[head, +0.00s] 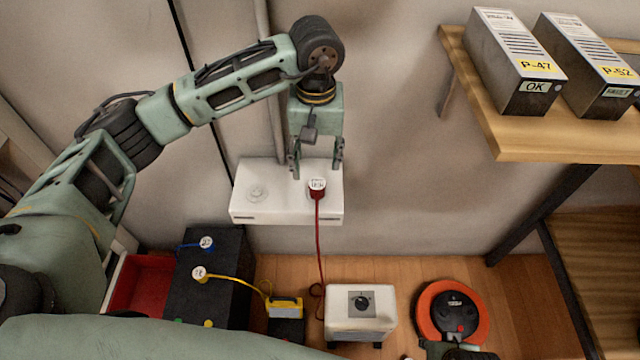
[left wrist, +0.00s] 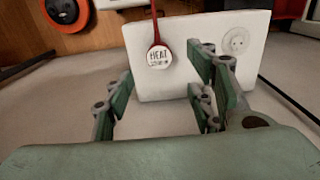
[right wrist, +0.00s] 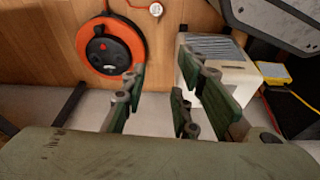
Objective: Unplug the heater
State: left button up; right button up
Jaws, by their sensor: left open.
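A red plug (head: 317,188) with a round white label sits in the right socket of the white wall outlet box (head: 246,214). In the left wrist view the label on the plug (left wrist: 159,57) starts with "HEAT". Its red cord runs down to the small white heater (head: 345,321) with a dial, on the floor. My left gripper (head: 316,172) is open and empty just above the plug, fingers pointing down at the box. My right gripper (right wrist: 156,105) is open and empty in the right wrist view, facing the heater (right wrist: 222,72) and an orange cable reel (right wrist: 103,49).
The outlet box's left socket (head: 257,193) is empty. A dark box (head: 225,285) with blue and yellow plugs and a red bin (head: 143,284) stand lower left. A wooden shelf (head: 520,141) with metal units juts out at right.

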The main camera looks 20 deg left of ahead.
aim_at(317, 183)
jog(key=shift+r, duration=0.1)
pick_arm(q)
jog(key=shift+f, duration=0.25)
notch_tip(317, 183, down, 5)
jog(key=b, duration=0.2)
jog(key=shift+r+b, duration=0.15)
jog(key=shift+b, duration=0.2)
notch_tip(317, 183, down, 2)
jog(key=shift+f+b, duration=0.15)
jog(key=shift+b, duration=0.95)
pick_arm(e)
jog(key=w+v, duration=0.1)
jog(key=v, duration=0.9)
pick_arm(q)
jog(key=shift+f+b, duration=0.45)
jog(key=shift+f, duration=0.3)
pick_arm(e)
jog(key=shift+w+a+r+t+y, duration=0.1)
jog(key=shift+w+a+r+t, duration=0.1)
jog(key=shift+w+t, duration=0.45)
jog(key=shift+w+a+r+t+y, duration=0.1)
jog(key=shift+w+r+t, duration=0.2)
jog(key=shift+w, duration=0.55)
jog(key=shift+w+a+r+t+y, duration=0.1)
jog(key=shift+w+a+r+t, duration=0.1)
jog(key=shift+w+t, duration=0.45)
jog(key=shift+w, duration=0.3)
